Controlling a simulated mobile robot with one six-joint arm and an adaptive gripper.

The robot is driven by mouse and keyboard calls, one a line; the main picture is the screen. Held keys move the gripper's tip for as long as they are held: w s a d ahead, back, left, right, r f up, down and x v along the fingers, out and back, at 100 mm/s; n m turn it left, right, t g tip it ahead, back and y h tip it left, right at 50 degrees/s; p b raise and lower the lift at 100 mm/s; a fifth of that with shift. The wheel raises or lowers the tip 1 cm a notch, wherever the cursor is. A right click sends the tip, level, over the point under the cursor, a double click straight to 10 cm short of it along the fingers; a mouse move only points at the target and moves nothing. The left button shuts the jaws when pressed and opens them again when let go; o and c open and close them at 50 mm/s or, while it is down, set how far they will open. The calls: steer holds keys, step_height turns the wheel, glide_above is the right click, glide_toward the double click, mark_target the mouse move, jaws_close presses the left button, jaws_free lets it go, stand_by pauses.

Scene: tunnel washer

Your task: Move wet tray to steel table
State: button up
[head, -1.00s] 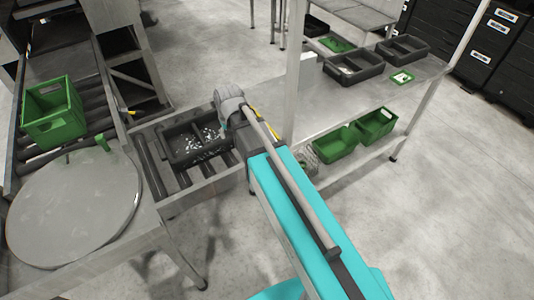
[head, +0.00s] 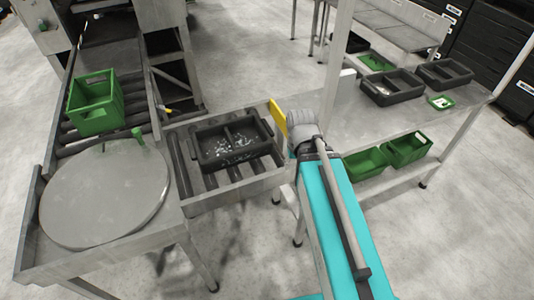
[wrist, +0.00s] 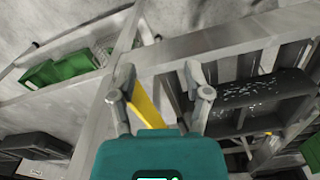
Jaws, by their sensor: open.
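The wet tray (head: 238,163) is a dark two-compartment tray with white droplets on its floor. It rests on the roller section, left of my arm's end, and shows at the right of the wrist view (wrist: 249,124). The steel table (head: 350,122) is at the right in the head view, with bare top along its near side. My gripper (wrist: 160,86) is open, with nothing between its fingers. The tray lies to the right of the fingers in the wrist view, apart from them. My arm hides the fingers in the head view.
A table post (head: 338,50) rises near my arm. A yellow plate (head: 278,117) stands by the roller section's right end.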

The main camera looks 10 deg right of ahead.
steer(key=w+a+r+n+p, duration=0.2)
steer(key=w+a, duration=0.6)
steer(key=w, duration=0.5)
steer(key=r+n+p, duration=0.1)
steer(key=r+p, duration=0.1)
glide_above(231, 139)
steer(key=shift+d+f, duration=0.1)
steer(key=shift+f, duration=0.05)
steer(key=shift+b, duration=0.3)
step_height(231, 139, down, 9)
steer(key=b, duration=0.8)
steer(key=shift+r, duration=0.2)
steer(key=shift+f+b, duration=0.1)
steer(key=shift+b, duration=0.25)
steer(key=shift+w+f+b, duration=0.15)
steer(key=shift+f+b, duration=2.35)
steer(key=shift+c, duration=0.3)
